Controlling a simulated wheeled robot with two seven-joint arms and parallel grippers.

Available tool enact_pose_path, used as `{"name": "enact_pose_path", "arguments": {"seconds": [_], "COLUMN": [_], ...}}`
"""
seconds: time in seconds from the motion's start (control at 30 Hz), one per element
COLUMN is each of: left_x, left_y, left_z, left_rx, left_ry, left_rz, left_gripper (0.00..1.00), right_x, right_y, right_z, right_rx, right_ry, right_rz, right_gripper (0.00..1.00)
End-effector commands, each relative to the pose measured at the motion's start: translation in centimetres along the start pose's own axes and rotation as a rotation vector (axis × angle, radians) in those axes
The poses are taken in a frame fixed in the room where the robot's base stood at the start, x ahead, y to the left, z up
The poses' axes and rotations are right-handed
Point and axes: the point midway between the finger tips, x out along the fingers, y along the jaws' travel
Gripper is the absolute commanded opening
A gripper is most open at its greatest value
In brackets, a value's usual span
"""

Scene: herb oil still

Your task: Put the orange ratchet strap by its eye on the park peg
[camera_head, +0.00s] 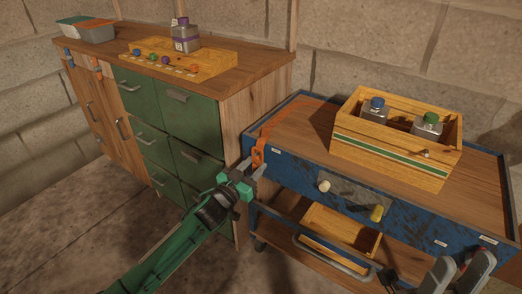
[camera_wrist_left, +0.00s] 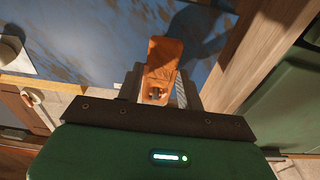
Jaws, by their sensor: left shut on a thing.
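The orange ratchet strap (camera_head: 266,134) hangs over the near left corner of the blue cart. My left gripper (camera_head: 246,172) is at that corner, and its fingers are shut on the strap's lower end. In the left wrist view the orange end piece (camera_wrist_left: 160,62) sits between the fingertips, in front of a blue surface. I cannot make out the eye clearly. A cream knob-like peg (camera_head: 324,186) and a yellow one (camera_head: 376,214) stick out of the cart's front. I cannot tell which is the park peg.
A wooden crate (camera_head: 390,160) with two bottles stands on the cart top (camera_head: 286,146). Below is a shelf with a wooden box (camera_head: 342,231). A green-drawer cabinet (camera_head: 180,130) stands left of the cart, close to my left gripper. Grey parts, perhaps mine, show at bottom right.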

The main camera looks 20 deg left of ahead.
Motion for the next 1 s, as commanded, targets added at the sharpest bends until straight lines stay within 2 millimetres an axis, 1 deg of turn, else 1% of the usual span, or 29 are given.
{"name": "enact_pose_path", "arguments": {"seconds": [1.0], "left_x": [0.70], "left_y": [-0.02], "left_z": [0.19], "left_rx": [0.000], "left_ry": [0.001], "left_rz": [0.000], "left_gripper": [0.15], "right_x": [0.35], "right_y": [0.00], "right_z": [-0.06], "right_rx": [0.000], "right_ry": [0.000], "right_rz": [0.000], "right_gripper": [0.36]}}
